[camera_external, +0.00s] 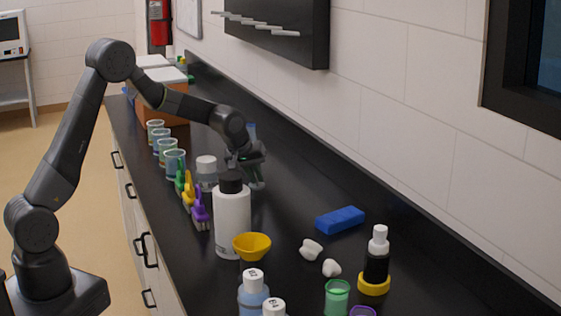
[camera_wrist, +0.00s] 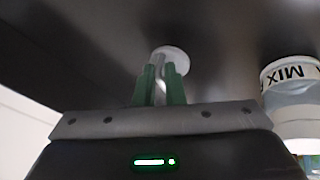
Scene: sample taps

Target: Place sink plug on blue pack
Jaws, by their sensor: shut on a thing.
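My gripper (camera_external: 257,180) is low over the black counter, behind the tall white bottle. In the wrist view its green fingers (camera_wrist: 160,84) are close together, shut on a small pale grey thing with a round disc end, which looks like the sink plug (camera_wrist: 173,57). The plug cannot be made out in the external view. The blue pack (camera_external: 340,219) is a flat blue block lying on the counter near the wall, to the right of my gripper and nearer the camera. Its top looks bare.
A white bottle with a black cap (camera_external: 232,217), a yellow funnel (camera_external: 252,246), two white lumps (camera_external: 311,249) and a black dropper bottle (camera_external: 376,266) stand around. A jar marked MIX (camera_wrist: 292,95) is beside my gripper. The counter between gripper and pack is mostly clear.

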